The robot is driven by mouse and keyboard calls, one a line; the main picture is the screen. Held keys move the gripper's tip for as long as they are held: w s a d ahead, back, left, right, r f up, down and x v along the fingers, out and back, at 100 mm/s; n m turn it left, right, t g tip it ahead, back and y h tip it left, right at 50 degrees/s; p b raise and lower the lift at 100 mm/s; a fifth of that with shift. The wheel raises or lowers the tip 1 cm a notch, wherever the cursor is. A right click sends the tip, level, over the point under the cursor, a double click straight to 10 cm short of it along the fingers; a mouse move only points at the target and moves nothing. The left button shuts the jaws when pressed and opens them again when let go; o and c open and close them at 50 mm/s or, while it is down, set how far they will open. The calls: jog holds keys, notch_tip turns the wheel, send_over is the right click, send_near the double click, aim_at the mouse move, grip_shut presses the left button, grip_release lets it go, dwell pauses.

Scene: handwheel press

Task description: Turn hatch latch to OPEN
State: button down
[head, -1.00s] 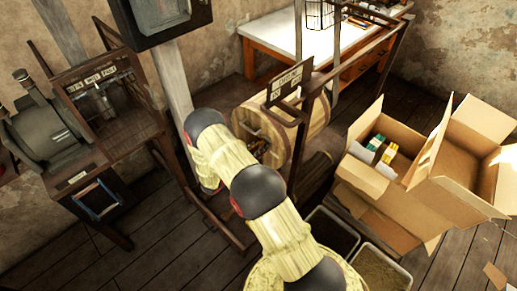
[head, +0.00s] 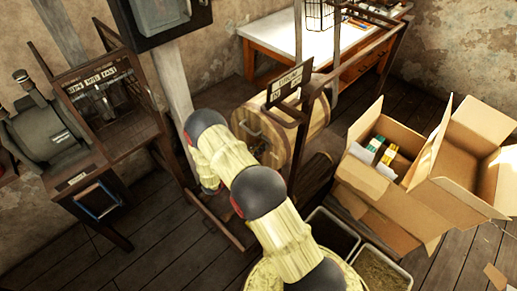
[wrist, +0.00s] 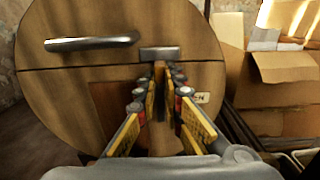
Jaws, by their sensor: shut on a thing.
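The wooden drum (head: 300,125) stands behind my arm in the head view. Its round end face (wrist: 60,85) fills much of the wrist view, with a seam across it and a metal bar handle (wrist: 92,43) at upper left. The hatch latch (wrist: 160,53) shows as a short grey piece at the seam. My gripper (wrist: 162,88) is shut on the latch, its yellow-padded fingers on either side of it. A small label (wrist: 201,97), partly covered by a finger, sits to the right. The latch's lower part is hidden between the fingers.
Open cardboard boxes (head: 385,197) stand right of the drum. Two bins (head: 331,231) sit on the floor in front. A post with a sign (head: 290,86) rises beside the drum. A wooden machine stand (head: 112,125) is at left.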

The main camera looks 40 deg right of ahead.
jog(key=shift+m, duration=0.4)
jog(key=m, duration=0.2)
jog(key=m+b, duration=0.1)
jog(key=shift+s+f+m+b, duration=0.1)
jog(key=shift+s+m+b, duration=0.2)
jog(key=shift+s+m, duration=0.1)
jog(key=m, duration=0.1)
jog(key=m+b, duration=0.1)
jog(key=m, duration=0.1)
jog(key=m+b, duration=0.1)
jog(key=shift+s+d+f, duration=0.1)
jog(key=shift+s+f, duration=0.2)
jog(key=m, duration=0.1)
jog(key=m+b, duration=0.1)
jog(key=m, duration=0.1)
jog(key=m+b, duration=0.1)
jog(key=m, duration=0.1)
jog(key=shift+s+f, duration=0.2)
jog(key=shift+f, duration=0.15)
jog(key=shift+s+f+m+b, duration=0.1)
jog(key=shift+f+m+b, duration=0.1)
jog(key=shift+m+b, duration=0.75)
jog(key=shift+f+m+b, duration=0.15)
jog(key=shift+m+b, duration=0.45)
jog(key=shift+m, duration=0.65)
jog(key=c, duration=2)
grip_release()
jog(key=shift+o, duration=0.4)
